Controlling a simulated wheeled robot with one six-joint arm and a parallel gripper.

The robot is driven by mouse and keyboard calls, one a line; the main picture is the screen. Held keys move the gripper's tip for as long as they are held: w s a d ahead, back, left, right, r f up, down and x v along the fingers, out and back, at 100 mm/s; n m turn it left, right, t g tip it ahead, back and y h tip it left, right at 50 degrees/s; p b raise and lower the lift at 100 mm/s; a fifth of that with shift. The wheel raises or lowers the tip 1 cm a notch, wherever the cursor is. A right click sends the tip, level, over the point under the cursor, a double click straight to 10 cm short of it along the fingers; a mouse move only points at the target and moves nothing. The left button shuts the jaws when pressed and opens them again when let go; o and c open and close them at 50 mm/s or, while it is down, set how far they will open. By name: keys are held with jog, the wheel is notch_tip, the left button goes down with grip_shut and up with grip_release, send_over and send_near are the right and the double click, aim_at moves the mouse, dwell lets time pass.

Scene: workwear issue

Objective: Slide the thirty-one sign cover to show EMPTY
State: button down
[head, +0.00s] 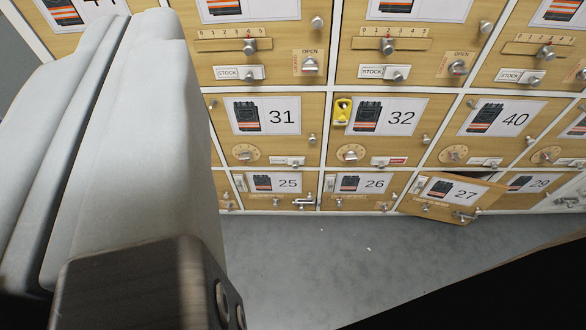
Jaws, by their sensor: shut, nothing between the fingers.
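The locker door numbered 31 (270,127) is shut, in the middle of the view, with a white picture label. At its lower right is a small sign with a sliding cover (297,162) and a silver knob. The knob sits toward the right end of the sign, and a pale strip shows to its left; the lettering is too small to read. My gripper (118,30) fills the left side as two large white parts, shut together with a thin dark seam between them. It is empty, close to the camera, and apart from the sign. It hides part of the lockers at left.
Door 32 (372,130) has a yellow tag and a sign showing red at right. Door 27 (455,195) hangs ajar and tilted outward. Doors 25 (274,184) and 26 (361,184) are below. Grey floor (310,260) is open in front.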

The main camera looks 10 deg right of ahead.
jog(key=w+d+f+m+h, duration=0.1)
jog(key=w+d+f+m, duration=0.1)
jog(key=w+f, duration=0.5)
jog(key=w+d+f+m, duration=0.2)
jog(key=w+f, duration=0.2)
jog(key=w, duration=0.7)
jog(key=w+d+f+m+h, duration=0.1)
jog(key=w+d+f+m, duration=0.3)
jog(key=w+f, duration=0.9)
jog(key=d+f+m+h, duration=0.1)
jog(key=d+f+m, duration=0.1)
jog(key=f, duration=1.1)
jog(key=d+f+m+g+h, duration=0.1)
jog(key=d+f+m, duration=0.2)
jog(key=f, duration=1)
jog(key=s+d+f+m+h, duration=0.1)
jog(key=d+f+m, duration=0.2)
jog(key=f, duration=1)
jog(key=shift+d+f+g, duration=0.3)
jog(key=shift+d, duration=0.15)
